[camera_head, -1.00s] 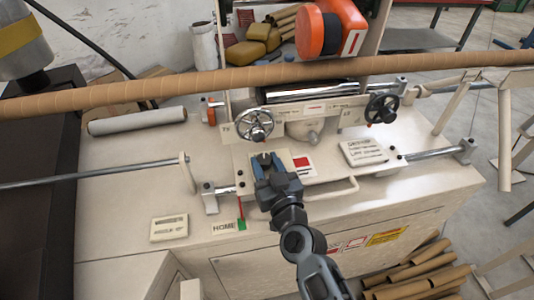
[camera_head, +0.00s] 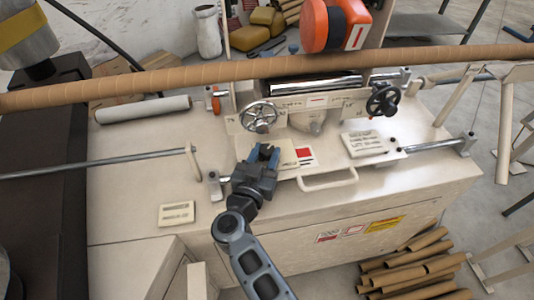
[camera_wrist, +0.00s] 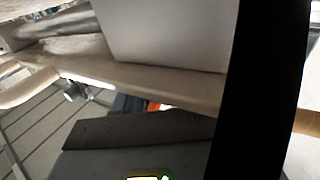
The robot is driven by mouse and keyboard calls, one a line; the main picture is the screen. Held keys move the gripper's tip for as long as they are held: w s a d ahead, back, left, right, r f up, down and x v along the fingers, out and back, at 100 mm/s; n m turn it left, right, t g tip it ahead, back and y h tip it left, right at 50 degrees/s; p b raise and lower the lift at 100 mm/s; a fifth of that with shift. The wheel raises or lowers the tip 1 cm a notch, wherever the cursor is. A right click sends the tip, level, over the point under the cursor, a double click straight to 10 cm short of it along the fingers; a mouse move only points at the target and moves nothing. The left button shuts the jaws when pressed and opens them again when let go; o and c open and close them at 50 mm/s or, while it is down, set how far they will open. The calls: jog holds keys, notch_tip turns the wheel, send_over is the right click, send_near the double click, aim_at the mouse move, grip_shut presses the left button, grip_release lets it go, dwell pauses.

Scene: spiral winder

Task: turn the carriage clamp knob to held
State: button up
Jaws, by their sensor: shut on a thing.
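My gripper (camera_head: 263,152) is at the left part of the carriage plate (camera_head: 290,149), in front of the left handwheel (camera_head: 258,117). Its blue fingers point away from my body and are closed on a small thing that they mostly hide. This seems to be the carriage clamp knob, but its pointer and setting cannot be read. In the wrist view, a small orange-red part (camera_wrist: 153,107) shows beside a blue finger (camera_wrist: 130,103). A dark shape covers much of the right of that view.
A cream bar handle (camera_head: 328,183) sticks out at the carriage front. A second handwheel (camera_head: 383,99) is at the right. A long cardboard tube (camera_head: 200,75) crosses behind. A label block (camera_head: 177,214) lies on the bench, whose front left is otherwise clear.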

jog(key=m+h, duration=0.1)
jog(key=g+h, duration=0.1)
jog(key=shift+w+a+r+m+h, duration=0.1)
jog(key=shift+a+m+h, duration=0.2)
jog(key=shift+m+h, duration=0.1)
jog(key=m+h+b, duration=0.1)
jog(key=m+g+h, duration=0.1)
jog(key=shift+w+f+h+b, duration=0.1)
jog(key=shift+f+h+b, duration=0.1)
jog(key=shift+h+b, duration=0.2)
jog(key=shift+a+r+m+g+h+b, duration=0.1)
jog(key=shift+m+g+h+b, duration=0.7)
jog(key=shift+g+h+b, duration=0.15)
jog(key=o, duration=1.1)
jog(key=shift+c, duration=0.2)
jog(key=b+v, duration=0.1)
jog(key=v, duration=0.7)
jog(key=shift+w, duration=0.1)
